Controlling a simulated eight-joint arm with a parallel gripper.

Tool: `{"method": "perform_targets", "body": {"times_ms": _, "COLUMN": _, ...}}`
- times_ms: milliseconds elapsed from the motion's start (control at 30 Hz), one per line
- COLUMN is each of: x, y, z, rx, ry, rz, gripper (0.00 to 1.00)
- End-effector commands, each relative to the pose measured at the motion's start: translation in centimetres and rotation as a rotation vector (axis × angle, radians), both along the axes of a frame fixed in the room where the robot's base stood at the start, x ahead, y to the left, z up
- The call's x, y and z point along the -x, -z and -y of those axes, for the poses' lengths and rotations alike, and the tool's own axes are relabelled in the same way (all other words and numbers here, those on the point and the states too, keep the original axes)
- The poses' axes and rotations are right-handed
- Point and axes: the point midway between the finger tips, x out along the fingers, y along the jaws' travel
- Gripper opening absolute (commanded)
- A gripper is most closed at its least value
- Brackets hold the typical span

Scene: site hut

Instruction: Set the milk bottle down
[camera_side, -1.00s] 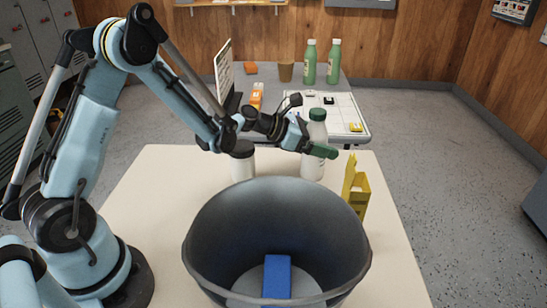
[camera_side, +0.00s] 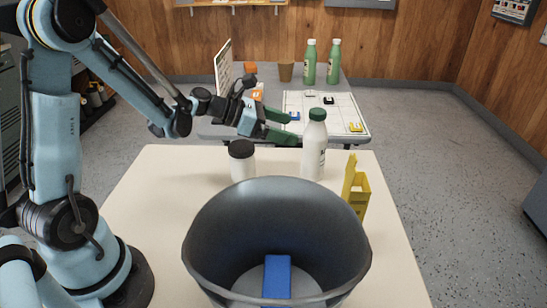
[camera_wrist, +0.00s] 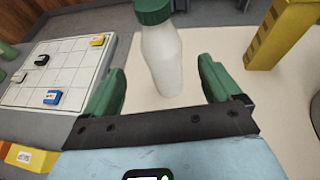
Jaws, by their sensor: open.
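The milk bottle (camera_side: 314,150) is white with a green cap and stands upright on the cream table, behind the grey bin. My gripper (camera_side: 290,127) is to the left of the bottle in the side view, its green fingers apart and empty. In the wrist view the bottle (camera_wrist: 161,58) stands ahead of the open gripper (camera_wrist: 163,80), lined up with the gap between the fingers. A space shows between the bottle and each finger.
A white jar with a black lid (camera_side: 242,160) stands left of the bottle. A yellow holder (camera_side: 356,188) stands to its right. A large grey bin (camera_side: 277,205) with a blue block (camera_side: 277,276) inside fills the front. Behind is a second table with a whiteboard (camera_side: 335,118) and green bottles (camera_side: 309,64).

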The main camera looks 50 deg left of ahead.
Motion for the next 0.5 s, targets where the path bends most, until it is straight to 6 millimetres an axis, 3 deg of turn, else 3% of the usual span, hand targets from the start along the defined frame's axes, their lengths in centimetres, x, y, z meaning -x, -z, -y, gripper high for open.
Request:
{"method": "perform_targets", "body": {"times_ms": 167, "x": 0.9, "y": -0.5, "z": -0.5, "rx": -0.016, "ry": 0.007, "rz": 0.004, "gripper": 0.91}}
{"method": "perform_targets", "body": {"times_ms": 267, "x": 1.5, "y": -0.7, "z": 0.2, "rx": -0.114, "ry": 0.052, "rz": 0.025, "gripper": 0.91}}
{"method": "perform_targets", "body": {"times_ms": 500, "x": 5.4, "y": -1.3, "z": 3.3, "rx": -0.709, "ry": 0.379, "rz": 0.172, "gripper": 0.91}}
